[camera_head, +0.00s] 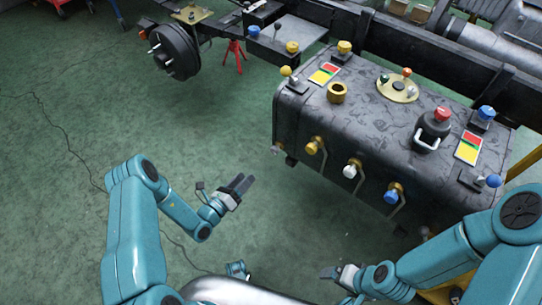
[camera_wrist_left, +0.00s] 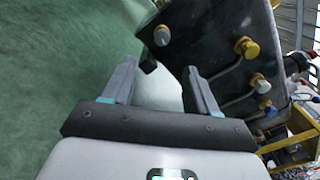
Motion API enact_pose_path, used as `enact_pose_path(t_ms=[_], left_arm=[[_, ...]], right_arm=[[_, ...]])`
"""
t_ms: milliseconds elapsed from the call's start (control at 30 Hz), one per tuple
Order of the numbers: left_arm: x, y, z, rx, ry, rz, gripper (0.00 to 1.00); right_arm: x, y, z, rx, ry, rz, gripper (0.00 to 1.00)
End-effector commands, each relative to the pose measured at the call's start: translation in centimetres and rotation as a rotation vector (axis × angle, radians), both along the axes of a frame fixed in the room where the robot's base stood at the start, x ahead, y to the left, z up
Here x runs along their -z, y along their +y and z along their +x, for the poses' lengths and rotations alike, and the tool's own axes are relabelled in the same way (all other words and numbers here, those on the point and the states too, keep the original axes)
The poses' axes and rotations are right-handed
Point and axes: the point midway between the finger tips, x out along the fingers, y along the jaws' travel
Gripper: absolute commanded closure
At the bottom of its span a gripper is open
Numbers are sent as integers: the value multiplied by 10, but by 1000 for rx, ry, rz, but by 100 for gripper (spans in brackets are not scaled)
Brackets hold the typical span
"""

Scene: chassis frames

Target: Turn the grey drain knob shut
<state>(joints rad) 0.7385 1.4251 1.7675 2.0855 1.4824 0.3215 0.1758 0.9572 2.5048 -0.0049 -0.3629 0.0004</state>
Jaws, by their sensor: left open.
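The grey drain knob (camera_head: 350,171) is the pale middle one in a row of three on the front face of the dark tank (camera_head: 315,120). A yellow knob (camera_head: 312,148) is to its left and a blue knob (camera_head: 391,196) to its right, each with a bent pipe below. My left gripper (camera_head: 242,187) is open and empty, well left of the knobs. My right gripper (camera_head: 340,272) is below the tank in the picture, apart from the knobs; its jaw opening is unclear.
On the tank's top stand a black cap with a red top (camera_head: 435,125), a brass ring (camera_head: 337,92), a round brass plate (camera_head: 398,88) and several levers. A dark chassis rail (camera_head: 440,65) runs behind. A wheel hub (camera_head: 175,52) is at upper left. Green floor at left is mostly clear.

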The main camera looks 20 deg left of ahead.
Motion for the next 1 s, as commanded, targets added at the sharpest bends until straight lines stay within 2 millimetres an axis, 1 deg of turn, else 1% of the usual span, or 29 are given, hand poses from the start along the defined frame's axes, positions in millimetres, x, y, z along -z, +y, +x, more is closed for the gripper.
enact_pose_path(t_ms=[33, 167, 300, 500, 600, 700, 800, 1000], left_arm=[[0, -7, 9, 7, -2, 1, 41], [1, -20, 36, 10, -4, 2, 41], [1, -33, 68, 10, -4, 2, 41], [1, -48, 110, 10, -3, 1, 41], [1, -52, 124, 9, -2, 1, 41], [0, -54, 134, 8, 0, 1, 41], [-1, -55, 139, 8, 0, -1, 41], [-1, -54, 141, 7, 2, 0, 41]], right_arm=[[3, 0, 0, 0, 0, 0, 10], [12, 0, 0, 0, 0, 0, 10], [21, 0, 0, 0, 0, 0, 10], [33, -1, 1, 5, -2, -1, 10], [37, -2, 2, 9, -4, -2, 10], [39, -3, 3, 12, -5, -2, 10], [40, -3, 3, 14, -5, -2, 10], [40, -3, 4, 14, -6, -2, 10]])
